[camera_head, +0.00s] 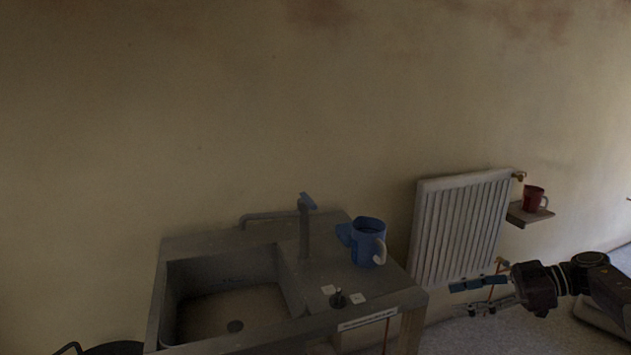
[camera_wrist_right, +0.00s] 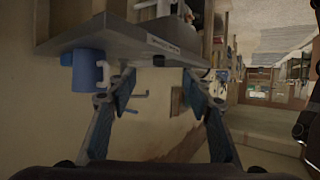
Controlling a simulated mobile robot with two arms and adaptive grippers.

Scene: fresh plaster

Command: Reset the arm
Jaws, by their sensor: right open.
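My right gripper (camera_head: 458,299) is open and empty, reaching in from the right in the head view, to the right of the sink unit. Its two blue-padded fingers stand wide apart in the right wrist view (camera_wrist_right: 158,82), with nothing between them. A blue mug (camera_head: 366,243) with a pale handle stands upright on the sink counter (camera_head: 325,245), apart from the gripper. The mug also shows at the left of the right wrist view (camera_wrist_right: 88,72). My left gripper cannot be made out.
The sink basin (camera_head: 235,325) with its grey faucet (camera_head: 304,230) is left of the mug. A white radiator (camera_head: 462,228) is on the wall behind my right gripper. A red mug (camera_head: 532,198) stands on a small wall shelf (camera_head: 531,215). A dark object (camera_head: 112,349) is cut off at lower left.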

